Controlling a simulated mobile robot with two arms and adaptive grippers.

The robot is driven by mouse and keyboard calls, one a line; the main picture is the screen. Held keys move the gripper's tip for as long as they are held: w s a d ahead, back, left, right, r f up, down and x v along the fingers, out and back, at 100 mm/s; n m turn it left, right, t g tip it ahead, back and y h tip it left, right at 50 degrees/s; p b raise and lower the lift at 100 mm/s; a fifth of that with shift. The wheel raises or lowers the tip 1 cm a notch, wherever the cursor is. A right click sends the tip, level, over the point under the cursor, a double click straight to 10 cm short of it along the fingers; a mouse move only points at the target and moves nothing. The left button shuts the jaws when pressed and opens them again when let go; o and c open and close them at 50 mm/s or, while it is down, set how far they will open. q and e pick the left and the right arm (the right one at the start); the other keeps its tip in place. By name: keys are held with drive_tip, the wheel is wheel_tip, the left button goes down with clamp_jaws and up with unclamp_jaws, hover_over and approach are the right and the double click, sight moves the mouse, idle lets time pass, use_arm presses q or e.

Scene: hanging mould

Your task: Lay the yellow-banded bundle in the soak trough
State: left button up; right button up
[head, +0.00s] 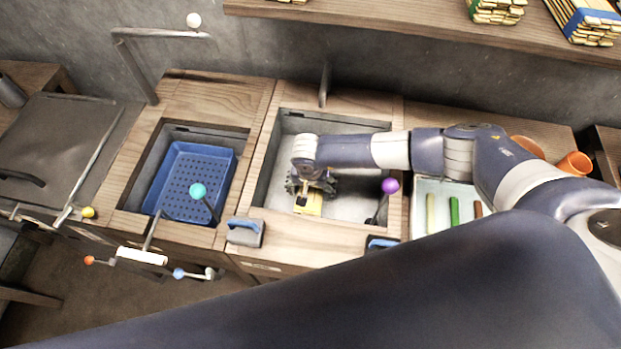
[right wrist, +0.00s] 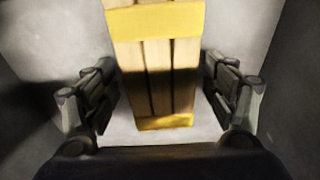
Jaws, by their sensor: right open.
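The yellow-banded bundle (head: 308,202) of pale wooden sticks is inside the grey trough (head: 262,178) in the middle of the bench. In the right wrist view the bundle (right wrist: 158,75) runs lengthwise between my fingers, with a yellow band across it and yellow at its near end. My right gripper (head: 310,188) is low in the trough over the bundle. In the wrist view its fingers (right wrist: 162,98) stand open on both sides, with a gap to the bundle each side. The gripper hides part of the bundle in the head view. My left gripper is not in view.
Left of the trough, a second basin holds a blue perforated basket (head: 190,170). A purple-knobbed lever (head: 390,186) stands by the trough's right side. A white tray (head: 421,187) with coloured bars lies to the right. Other banded bundles (head: 496,10) lie on the shelf above.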

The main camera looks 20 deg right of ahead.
sight(310, 194)
wheel_tip(310, 194, up, 12)
drive_tip(key=s+b, duration=0.1)
drive_tip(key=b, duration=0.1)
drive_tip(key=shift+s+a+f, duration=0.25)
drive_tip(key=shift+s+a, duration=0.05)
drive_tip(key=shift+a, duration=0.1)
